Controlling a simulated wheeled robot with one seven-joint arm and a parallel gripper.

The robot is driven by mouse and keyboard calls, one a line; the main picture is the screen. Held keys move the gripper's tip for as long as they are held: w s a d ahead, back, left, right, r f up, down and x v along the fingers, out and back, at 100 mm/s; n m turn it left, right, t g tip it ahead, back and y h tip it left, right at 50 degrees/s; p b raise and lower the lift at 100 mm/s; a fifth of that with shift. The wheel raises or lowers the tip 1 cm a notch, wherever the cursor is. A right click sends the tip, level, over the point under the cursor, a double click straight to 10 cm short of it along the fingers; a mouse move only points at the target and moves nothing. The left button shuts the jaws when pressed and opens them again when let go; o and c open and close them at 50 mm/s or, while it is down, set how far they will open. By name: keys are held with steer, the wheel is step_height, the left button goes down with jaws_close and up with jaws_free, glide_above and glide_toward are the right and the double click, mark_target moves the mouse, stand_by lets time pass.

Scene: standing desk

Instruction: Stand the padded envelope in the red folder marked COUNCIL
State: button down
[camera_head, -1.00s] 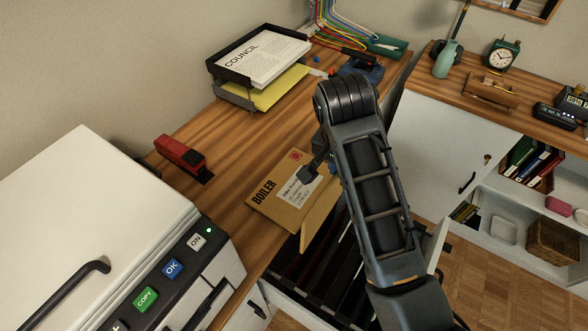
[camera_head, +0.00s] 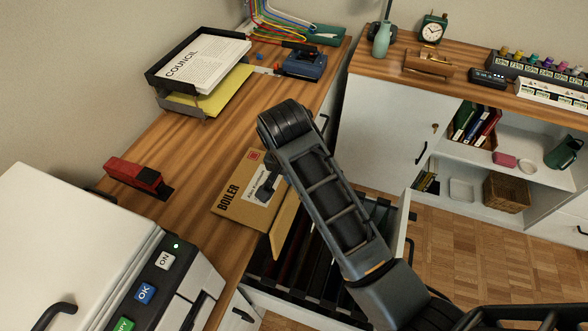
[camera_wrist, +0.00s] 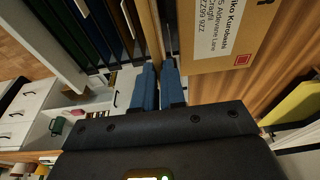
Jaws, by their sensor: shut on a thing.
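A pale tan flat panel (camera_head: 285,224), which looks like the padded envelope, hangs nearly upright at the drawer's desk side. In the wrist view the panel (camera_wrist: 148,30) runs down to my gripper (camera_wrist: 159,70), whose blue fingers are close together on it. In the head view my gripper (camera_head: 265,188) is mostly hidden by my arm. Dark hanging folders (camera_head: 292,268) fill the open drawer below. Green, blue and dark red folders (camera_wrist: 100,28) show in the wrist view. No COUNCIL mark on a folder is readable.
A brown packet marked BOILER (camera_head: 245,190), with an address label, lies by the desk edge. A letter tray (camera_head: 185,103) holds a sheet headed COUNCIL and a yellow one. A red stapler (camera_head: 135,176) and white copier (camera_head: 70,235) stand left. Desk between is clear.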

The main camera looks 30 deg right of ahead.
mark_target(294, 201)
steer(key=shift+s+a+f+b+x, duration=0.1)
steer(key=shift+s+a+b+x, duration=0.2)
steer(key=shift+b+x, duration=1)
steer(key=shift+s+a+f+b+x, duration=0.1)
steer(key=shift+s+a+b+x, duration=0.25)
steer(key=shift+x, duration=1.9)
steer(key=shift+s+a+f+b+x, duration=0.1)
steer(key=shift+a+b+x, duration=0.15)
steer(key=shift+b+x, duration=1.1)
steer(key=shift+f+p, duration=0.4)
steer(key=c, duration=1.1)
jaws_free()
steer(key=shift+r, duration=0.1)
steer(key=v, duration=0.7)
steer(key=shift+a+r, duration=0.1)
steer(key=shift+r, duration=0.15)
steer(key=shift+f, duration=0.1)
